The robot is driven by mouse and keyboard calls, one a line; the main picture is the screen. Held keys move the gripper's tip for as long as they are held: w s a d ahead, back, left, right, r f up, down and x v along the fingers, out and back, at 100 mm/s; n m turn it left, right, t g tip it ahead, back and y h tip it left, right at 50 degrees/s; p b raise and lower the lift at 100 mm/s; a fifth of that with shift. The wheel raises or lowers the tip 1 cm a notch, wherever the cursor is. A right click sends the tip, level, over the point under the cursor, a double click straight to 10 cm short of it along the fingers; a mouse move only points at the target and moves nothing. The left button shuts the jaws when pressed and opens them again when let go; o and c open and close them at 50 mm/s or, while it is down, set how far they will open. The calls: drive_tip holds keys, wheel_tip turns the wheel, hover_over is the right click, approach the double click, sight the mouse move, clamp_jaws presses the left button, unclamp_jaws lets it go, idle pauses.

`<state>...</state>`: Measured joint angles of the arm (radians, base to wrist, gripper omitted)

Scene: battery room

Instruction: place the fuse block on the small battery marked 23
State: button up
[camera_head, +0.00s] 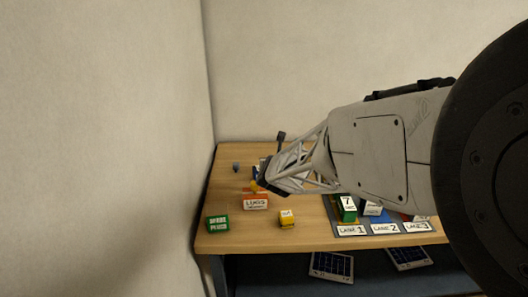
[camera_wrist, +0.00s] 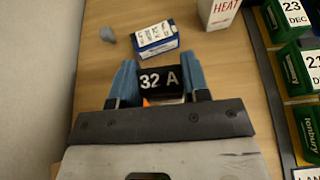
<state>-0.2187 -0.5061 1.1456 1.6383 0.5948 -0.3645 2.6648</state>
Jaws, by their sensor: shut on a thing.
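My gripper (camera_wrist: 160,72) is shut on the fuse block (camera_wrist: 160,80), a black block marked 32 A, with a blue finger on each side of it. In the head view my gripper (camera_head: 259,181) is over the left part of the table, and the block is hard to make out there. The battery marked 23 (camera_wrist: 288,17) is green with a white label reading 23 DEC. It stands in the dark tray (camera_wrist: 262,62) at the upper right of the wrist view, apart from the gripper. In the head view I cannot make it out; my arm covers part of the tray.
A blue and white box (camera_wrist: 155,38), a grey piece (camera_wrist: 108,35) and a white HEAT box (camera_wrist: 218,12) are near the gripper. A battery marked 21 (camera_wrist: 302,70) stands beside 23. LUGS (camera_head: 255,202), green (camera_head: 217,223) and yellow (camera_head: 287,218) boxes are at the table's front left.

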drive_tip(key=shift+w+a+f, duration=0.2)
drive_tip(key=shift+w+a, duration=0.2)
drive_tip(key=shift+w, duration=1.95)
drive_tip(key=shift+w+a+f, duration=0.25)
drive_tip(key=shift+w+a, duration=0.1)
drive_tip(key=shift+w, duration=1.95)
drive_tip(key=shift+w+a+f, duration=0.2)
drive_tip(key=shift+w+a, duration=0.2)
drive_tip(key=shift+w, duration=1.95)
drive_tip(key=shift+f, duration=0.1)
drive_tip(key=shift+f, duration=1.7)
drive_tip(key=shift+f, duration=0.1)
drive_tip(key=o, duration=1)
drive_tip(key=shift+c, duration=0.2)
drive_tip(key=shift+s+r, duration=0.35)
drive_tip(key=shift+s, duration=0.05)
drive_tip(key=v, duration=1.1)
